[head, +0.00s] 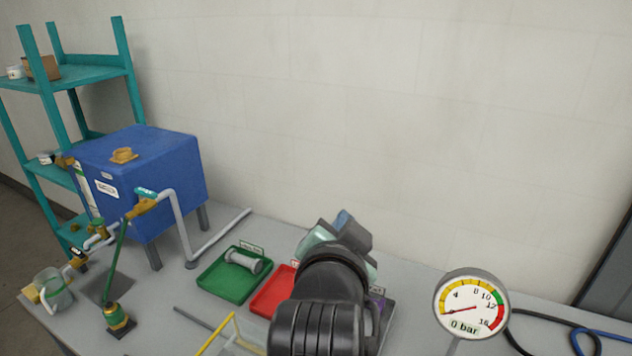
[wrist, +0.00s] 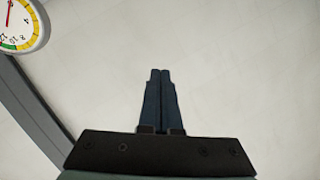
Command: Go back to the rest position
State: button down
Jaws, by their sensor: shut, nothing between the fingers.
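My gripper shows in the wrist view (wrist: 160,75) with its two dark fingers close together, shut and empty. In the head view my dark arm rises at the lower middle and hides part of the bench; the fingers themselves are hard to make out there. The pressure gauge (head: 470,306) stands to the right of my arm and reads 0 bar. Part of the gauge also shows at the top left of the wrist view (wrist: 20,22).
A blue tank (head: 150,180) with pipes and valves stands at the left, before a teal shelf (head: 85,78). A green tray (head: 222,287) holds a grey cylindrical part (head: 243,262). A red tray (head: 268,295) is partly behind my arm. Black and blue hoses (head: 560,322) lie at right.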

jog(key=s+a+r+n+t+y, duration=0.1)
jog(key=s+r+n+t, duration=0.2)
jog(key=r, duration=0.7)
jog(key=s+a+r+n+t, duration=0.1)
jog(key=s+r+n+t, duration=0.2)
jog(key=s+r+t, duration=0.2)
jog(key=s+a+r+n+t+y+b, duration=0.1)
jog(key=s+a+r+n+t, duration=0.1)
jog(key=s+r, duration=0.6)
notch_tip(320, 180, up, 7)
jog(key=n+t, duration=0.1)
jog(key=t, duration=0.1)
jog(key=shift+f+t+y, duration=0.2)
jog(key=shift+t+y, duration=0.1)
